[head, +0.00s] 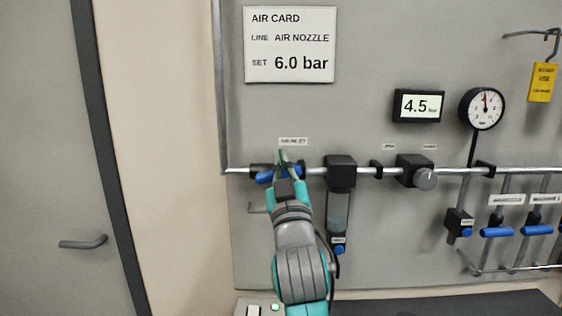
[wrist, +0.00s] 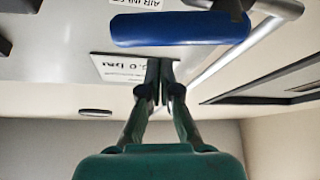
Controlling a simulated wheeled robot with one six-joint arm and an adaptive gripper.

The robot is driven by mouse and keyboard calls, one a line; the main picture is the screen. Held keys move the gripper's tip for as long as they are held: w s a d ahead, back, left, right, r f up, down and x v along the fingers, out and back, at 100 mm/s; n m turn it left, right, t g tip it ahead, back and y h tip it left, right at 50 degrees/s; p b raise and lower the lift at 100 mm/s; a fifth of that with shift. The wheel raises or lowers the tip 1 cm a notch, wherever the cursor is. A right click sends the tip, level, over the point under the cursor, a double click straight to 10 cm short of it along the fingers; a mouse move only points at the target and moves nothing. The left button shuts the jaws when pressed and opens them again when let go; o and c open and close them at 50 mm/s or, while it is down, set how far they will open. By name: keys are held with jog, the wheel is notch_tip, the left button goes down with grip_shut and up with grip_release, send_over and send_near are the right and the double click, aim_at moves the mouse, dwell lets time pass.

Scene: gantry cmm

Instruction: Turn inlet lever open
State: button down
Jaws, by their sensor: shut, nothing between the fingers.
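The inlet lever (head: 264,177) is a blue handle on the horizontal pipe at the left of the panel, under a small label (head: 293,141). In the head view it lies roughly along the pipe, slightly tilted, partly hidden by my gripper (head: 283,157). In the wrist view the blue lever (wrist: 180,30) spans the upper middle, just beyond the fingertips. My gripper (wrist: 159,66) is shut with its fingers together and nothing between them. Its tips are close to the lever; I cannot tell whether they touch it.
A digital display (head: 418,106) reads 4.5 and a round gauge (head: 482,109) hangs right of it. A black regulator with a grey knob (head: 425,179) sits on the pipe. Several blue-handled valves (head: 497,232) are at right. The air card (head: 290,45) says 6.0 bar.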

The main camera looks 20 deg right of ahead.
jog(key=shift+d+f, duration=0.15)
jog(key=shift+f, duration=0.4)
jog(key=shift+d+f, duration=0.15)
jog(key=shift+f, duration=0.35)
jog(key=shift+d+f, duration=0.3)
jog(key=shift+f, duration=0.45)
